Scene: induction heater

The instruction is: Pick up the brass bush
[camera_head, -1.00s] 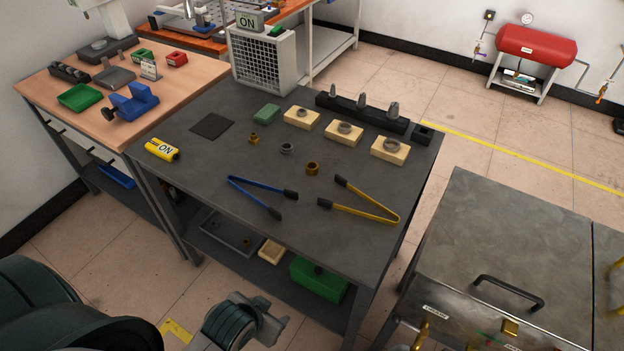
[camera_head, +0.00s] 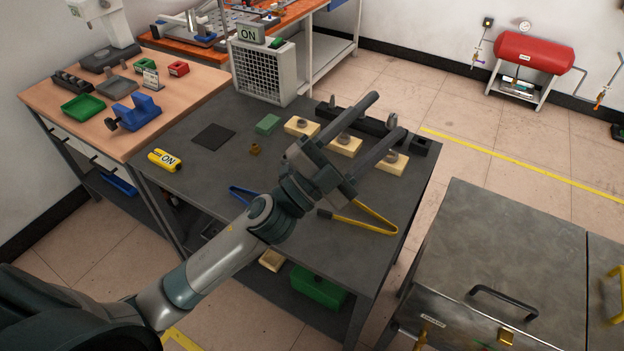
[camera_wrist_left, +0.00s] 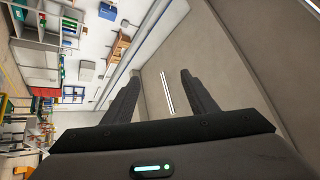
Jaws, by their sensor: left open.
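A small brass-coloured bush (camera_head: 255,149) stands on the dark grey table (camera_head: 210,175), left of my left arm. A grey ring and a larger brown-gold bush, seen beside it earlier, are now hidden behind my left gripper and arm. My left gripper (camera_head: 389,115) is open and empty. It is raised over the table, its fingers pointing to the far right, away from the small bush. In the left wrist view its two fingers (camera_wrist_left: 155,58) are apart with nothing between them, facing walls and shelves. My right gripper is not in view.
Cream blocks (camera_head: 301,127) with grey rings and a dark rack stand behind the gripper. Blue tongs (camera_head: 240,193) and yellow tongs (camera_head: 370,222) lie near the front. A heater with a grille (camera_head: 262,72) stands behind.

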